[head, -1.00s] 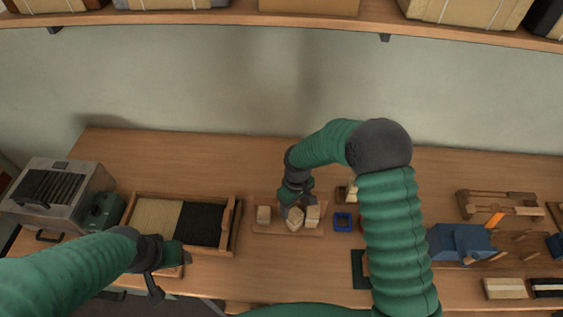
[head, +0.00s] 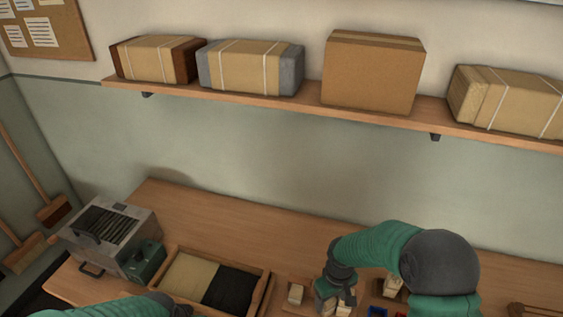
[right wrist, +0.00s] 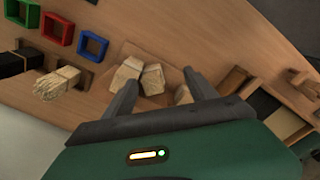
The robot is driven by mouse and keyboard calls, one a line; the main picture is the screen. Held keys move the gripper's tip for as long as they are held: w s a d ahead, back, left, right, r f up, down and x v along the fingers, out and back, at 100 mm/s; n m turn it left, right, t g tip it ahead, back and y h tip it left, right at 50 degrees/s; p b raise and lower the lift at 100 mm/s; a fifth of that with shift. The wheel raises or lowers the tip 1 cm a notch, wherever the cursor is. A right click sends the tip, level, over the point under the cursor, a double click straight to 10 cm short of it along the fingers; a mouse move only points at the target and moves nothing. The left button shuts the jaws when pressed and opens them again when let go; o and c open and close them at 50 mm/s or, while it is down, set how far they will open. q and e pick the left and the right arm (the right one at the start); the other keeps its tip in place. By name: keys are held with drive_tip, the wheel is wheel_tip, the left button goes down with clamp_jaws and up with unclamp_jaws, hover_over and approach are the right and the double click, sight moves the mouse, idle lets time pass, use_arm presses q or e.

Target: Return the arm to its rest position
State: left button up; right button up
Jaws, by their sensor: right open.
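My right gripper (head: 338,292) is low over the bench among pale wooden blocks, partly cut off by the lower picture edge. In the right wrist view its two fingers (right wrist: 158,92) are apart, with nothing held between them. Pale blocks (right wrist: 152,78) stand on a small board just beyond and between the fingertips.
A tray (head: 266,284) holds tan and black bristle material. A grey metal machine (head: 130,228) stands to its left. Red (right wrist: 57,28), green (right wrist: 22,12) and blue (right wrist: 92,46) frames lie near bristle bundles (right wrist: 58,82). A shelf (head: 300,100) with packages runs above the bench.

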use_arm(q)
drive_tip(key=f+b, duration=0.2)
drive_tip(key=d+f+b, duration=0.1)
drive_tip(key=f+b, duration=0.1)
drive_tip(key=shift+d+f, duration=0.1)
drive_tip(key=shift+d, duration=0.1)
use_arm(e)
drive_tip(key=s+d+r+m+t, duration=0.1)
drive_tip(key=s+d+r+m, duration=0.1)
drive_tip(key=s, duration=0.4)
drive_tip(key=s+d+r+m+t, duration=0.1)
drive_tip(key=s+d+r+m, duration=0.1)
drive_tip(key=s+d+r, duration=0.2)
drive_tip(key=s+r, duration=0.1)
drive_tip(key=s, duration=0.2)
drive_tip(key=shift+s+d+m, duration=0.15)
drive_tip(key=shift+s+m, duration=0.1)
drive_tip(key=shift+m, duration=0.15)
drive_tip(key=shift+s+r, duration=0.1)
drive_tip(key=shift+r, duration=0.05)
use_arm(q)
drive_tip(key=shift+a, duration=0.25)
use_arm(e)
drive_tip(key=shift+a, duration=0.25)
